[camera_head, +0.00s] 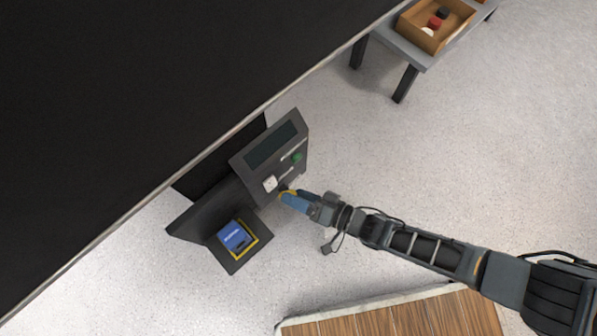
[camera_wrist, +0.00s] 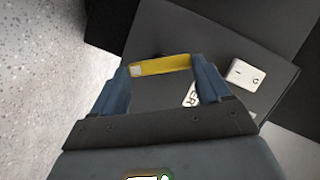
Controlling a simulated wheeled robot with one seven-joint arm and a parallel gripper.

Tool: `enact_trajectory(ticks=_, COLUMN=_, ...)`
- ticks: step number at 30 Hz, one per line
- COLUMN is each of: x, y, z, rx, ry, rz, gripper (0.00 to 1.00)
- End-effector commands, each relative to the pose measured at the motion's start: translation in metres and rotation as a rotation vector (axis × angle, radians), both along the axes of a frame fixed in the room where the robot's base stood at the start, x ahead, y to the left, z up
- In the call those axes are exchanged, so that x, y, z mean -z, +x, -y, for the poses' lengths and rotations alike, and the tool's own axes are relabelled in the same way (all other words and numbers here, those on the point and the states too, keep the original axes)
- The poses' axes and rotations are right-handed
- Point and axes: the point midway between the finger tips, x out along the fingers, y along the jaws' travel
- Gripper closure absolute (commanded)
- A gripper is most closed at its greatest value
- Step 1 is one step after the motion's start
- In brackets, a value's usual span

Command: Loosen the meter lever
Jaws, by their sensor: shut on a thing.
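The meter, a dark grey console (camera_head: 243,163) with a sloped face, stands against the large black surface. A yellow lever bar shows at its lower front edge, mostly covered by my gripper (camera_head: 287,195) in the head view. In the wrist view, the yellow lever (camera_wrist: 160,65) spans between the two blue fingers of my gripper (camera_wrist: 162,68), which is shut on it. The lever has a pale patch at its left end. A white label (camera_wrist: 190,95), partly hidden by the right finger, ends in "ER". The lever's mounting is hidden.
The console carries a dark screen (camera_head: 272,146), a green knob (camera_head: 297,158) and a white switch (camera_head: 269,183), also in the wrist view (camera_wrist: 245,75). A blue box (camera_head: 234,236) lies in a yellow-edged square on its base. A grey bench (camera_head: 410,47) holds a wooden tray (camera_head: 409,24). Floor is open rightward.

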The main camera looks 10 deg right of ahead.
Motion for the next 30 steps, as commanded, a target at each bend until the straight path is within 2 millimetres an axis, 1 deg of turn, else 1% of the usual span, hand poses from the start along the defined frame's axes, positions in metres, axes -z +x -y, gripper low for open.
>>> enact_trajectory(ticks=9, x=0.0052, y=-0.0004, z=0.0008, rx=-0.003, ry=0.233, rz=-0.162, gripper=0.54)
enact_trajectory(ticks=15, x=0.0068, y=-0.0002, z=0.0014, rx=-0.002, ry=0.337, rz=-0.232, gripper=0.54)
enact_trajectory(ticks=23, x=0.0079, y=0.0000, z=0.0018, rx=-0.001, ry=0.414, rz=-0.283, gripper=0.54)
enact_trajectory(ticks=30, x=0.0082, y=0.0004, z=0.0024, rx=0.000, ry=0.439, rz=-0.300, gripper=0.54)
